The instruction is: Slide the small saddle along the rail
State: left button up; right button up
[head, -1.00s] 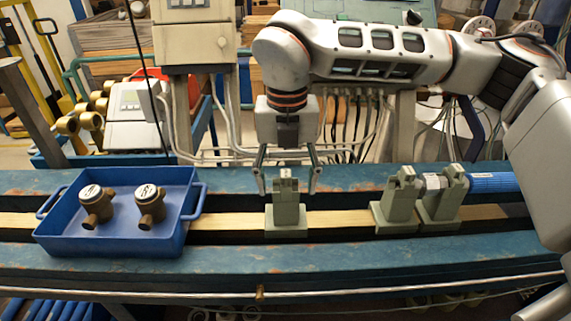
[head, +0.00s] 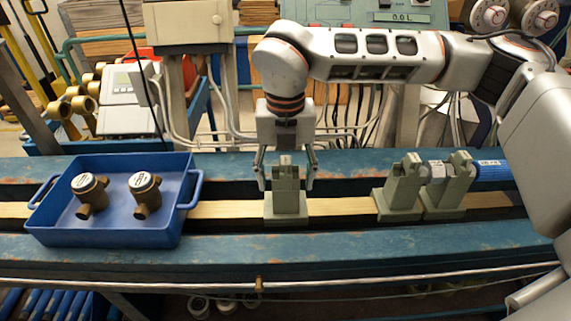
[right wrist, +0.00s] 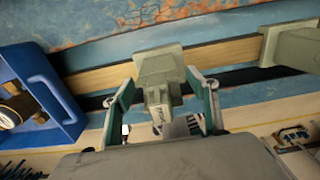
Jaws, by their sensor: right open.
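The small saddle (head: 286,200) is a grey-green block with an upright post, standing on the rail (head: 340,206), a pale wooden strip along the bench. My right gripper (head: 286,184) points down over it, open, with one finger on each side of the post. The right wrist view also shows the small saddle (right wrist: 158,75) between the two spread fingers (right wrist: 160,105); I cannot tell whether either finger touches it. My left gripper is not in view.
A blue tray (head: 110,238) with two brass meters (head: 146,195) stands at the left across the rail. Two more grey-green saddles (head: 402,190) stand to the right, beside a blue cylinder (head: 492,171). The rail is bare between the small saddle and both neighbours.

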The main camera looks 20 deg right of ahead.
aim_at(286, 189)
jog(key=shift+f, duration=1.65)
